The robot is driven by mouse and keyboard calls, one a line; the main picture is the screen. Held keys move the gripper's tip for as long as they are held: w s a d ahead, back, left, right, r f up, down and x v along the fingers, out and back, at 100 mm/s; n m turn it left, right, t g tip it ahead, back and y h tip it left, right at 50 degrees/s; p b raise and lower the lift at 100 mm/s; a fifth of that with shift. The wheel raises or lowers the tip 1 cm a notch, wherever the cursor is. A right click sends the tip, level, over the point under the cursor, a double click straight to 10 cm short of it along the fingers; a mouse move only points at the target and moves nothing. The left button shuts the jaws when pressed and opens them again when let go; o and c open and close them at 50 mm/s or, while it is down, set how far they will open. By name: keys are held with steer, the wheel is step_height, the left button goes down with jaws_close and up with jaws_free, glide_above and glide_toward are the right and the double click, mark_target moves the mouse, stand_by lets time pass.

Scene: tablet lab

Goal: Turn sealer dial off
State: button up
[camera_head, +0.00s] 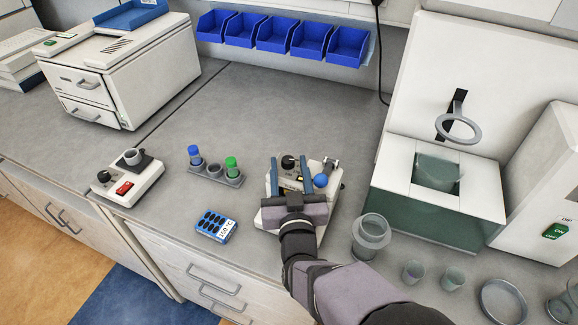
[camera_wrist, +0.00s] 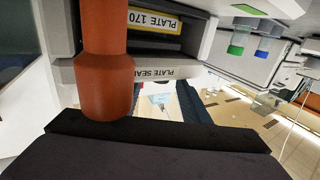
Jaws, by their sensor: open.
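The white plate sealer (camera_head: 332,176) stands on the bench in the head view, partly hidden behind my gripper. A small black knob (camera_head: 288,162), which looks like its dial, is on its top left. My gripper (camera_head: 289,168) is open, with blue fingers on either side of the knob in the picture. I cannot tell whether they touch it. A blue ball (camera_head: 320,180) is just right of the right finger. The wrist view shows the sealer's front (camera_wrist: 150,70) upside down, with a yellow "PLATE 170" label (camera_wrist: 153,17). An orange-brown cylinder (camera_wrist: 106,60) covers part of it. The knob is not visible there.
A tube rack (camera_head: 214,172) with blue- and green-capped tubes and a blue-framed timer-like box (camera_head: 215,225) lie left of the sealer. A small device with a red switch (camera_head: 124,188) is farther left. Glassware (camera_head: 371,232) stands close on the right. The bench behind is clear.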

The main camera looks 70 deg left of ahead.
steer(key=shift+c, duration=0.6)
steer(key=c, duration=1)
steer(key=shift+o, duration=0.4)
steer(key=shift+w+f+g+b, duration=0.1)
steer(key=shift+g+b, duration=0.2)
steer(key=shift+b, duration=0.1)
steer(key=shift+n+g+b, duration=0.3)
steer(key=shift+n+b, duration=0.05)
steer(key=shift+n, duration=0.05)
steer(key=shift+w+n+g+b, duration=0.1)
steer(key=shift+n+g+b, duration=0.25)
steer(key=shift+g, duration=0.15)
